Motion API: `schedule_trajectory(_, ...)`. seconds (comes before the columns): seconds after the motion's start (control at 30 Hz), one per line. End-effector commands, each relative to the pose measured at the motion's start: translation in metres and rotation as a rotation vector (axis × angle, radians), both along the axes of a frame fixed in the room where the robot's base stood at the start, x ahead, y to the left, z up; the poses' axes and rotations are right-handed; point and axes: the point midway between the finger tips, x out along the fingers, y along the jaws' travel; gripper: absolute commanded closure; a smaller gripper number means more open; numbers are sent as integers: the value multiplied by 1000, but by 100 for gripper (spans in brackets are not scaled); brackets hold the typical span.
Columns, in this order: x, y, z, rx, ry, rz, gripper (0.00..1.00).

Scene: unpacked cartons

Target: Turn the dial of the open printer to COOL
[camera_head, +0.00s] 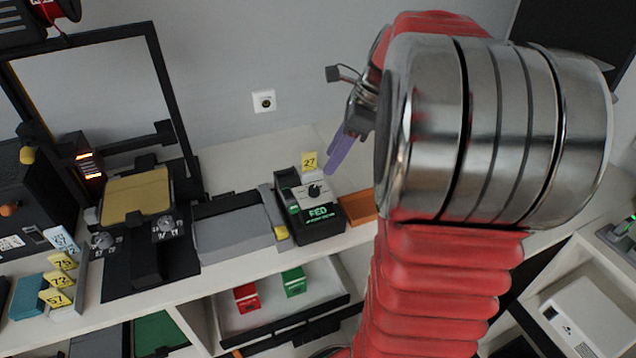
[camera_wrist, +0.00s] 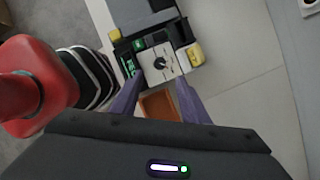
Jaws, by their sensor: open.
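An open-frame printer (camera_head: 104,283) with a yellow bed (camera_head: 137,197) stands at the left in the head view. It has a left front knob (camera_head: 103,241) and a right front knob (camera_head: 166,225); their lettering is too small to read. A black box with green lettering (camera_head: 322,230) stands right of it, with a dark dial (camera_head: 315,190) on its white face. The dial (camera_wrist: 160,63) also shows in the wrist view. My gripper (camera_head: 334,160) is open, its purple fingers above and beside this box. In the wrist view, my gripper (camera_wrist: 160,87) frames the dial's near side, apparently empty.
A grey block (camera_head: 232,232) sits between printer and box. A yellow tag (camera_head: 310,161) stands behind the dial. An orange block (camera_head: 358,207) lies right of the box. Yellow number tags (camera_head: 58,281) stand at front left. A lower shelf holds red and green cartons (camera_head: 293,282).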

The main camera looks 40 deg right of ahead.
Motion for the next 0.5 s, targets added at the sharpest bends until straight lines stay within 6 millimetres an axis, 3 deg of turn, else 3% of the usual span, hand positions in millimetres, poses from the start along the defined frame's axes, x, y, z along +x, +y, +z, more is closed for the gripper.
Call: schedule_trajectory(0.5,21,22,-74,1,1,1,59)
